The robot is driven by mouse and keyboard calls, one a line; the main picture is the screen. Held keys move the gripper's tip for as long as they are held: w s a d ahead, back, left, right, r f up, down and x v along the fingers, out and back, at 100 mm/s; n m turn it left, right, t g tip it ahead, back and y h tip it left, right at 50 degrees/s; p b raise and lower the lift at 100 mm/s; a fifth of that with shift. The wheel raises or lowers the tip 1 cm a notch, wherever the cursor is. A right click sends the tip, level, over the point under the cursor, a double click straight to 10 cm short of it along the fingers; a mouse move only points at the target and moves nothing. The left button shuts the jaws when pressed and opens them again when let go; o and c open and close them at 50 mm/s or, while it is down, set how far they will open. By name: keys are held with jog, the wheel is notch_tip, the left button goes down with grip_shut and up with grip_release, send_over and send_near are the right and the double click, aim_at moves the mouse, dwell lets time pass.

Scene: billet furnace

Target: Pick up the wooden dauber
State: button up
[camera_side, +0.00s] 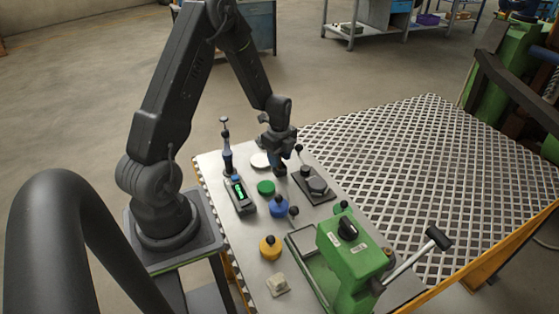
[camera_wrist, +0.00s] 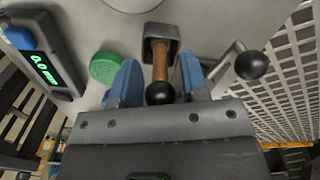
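The wooden dauber (camera_wrist: 160,62) shows in the wrist view as a short brown wooden handle with a black ball at the near end. Its far end meets a small dark square block (camera_wrist: 161,34). My gripper (camera_wrist: 160,72) is open, with one blue finger on each side of the handle and a visible gap on both sides. It appears to hold nothing. In the side view my gripper (camera_side: 280,168) is low over the table, beside the dark plate fixture; I cannot make out the dauber there.
A dark fixture (camera_side: 314,187) with a ball-ended lever (camera_wrist: 250,65) is close on the right. A green disc (camera_side: 266,187), white disc (camera_side: 260,160), digital gauge (camera_side: 240,196) and blue knob (camera_side: 279,207) are nearby. A green press (camera_side: 350,250) stands at the front.

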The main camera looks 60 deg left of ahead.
jog(key=c, duration=0.7)
jog(key=shift+r, duration=0.1)
jog(key=shift+r, duration=0.55)
notch_tip(320, 180, up, 3)
jog(key=shift+f, duration=0.15)
jog(key=s+a+r, duration=0.6)
jog(key=s+r, duration=0.1)
jog(key=s, duration=0.3)
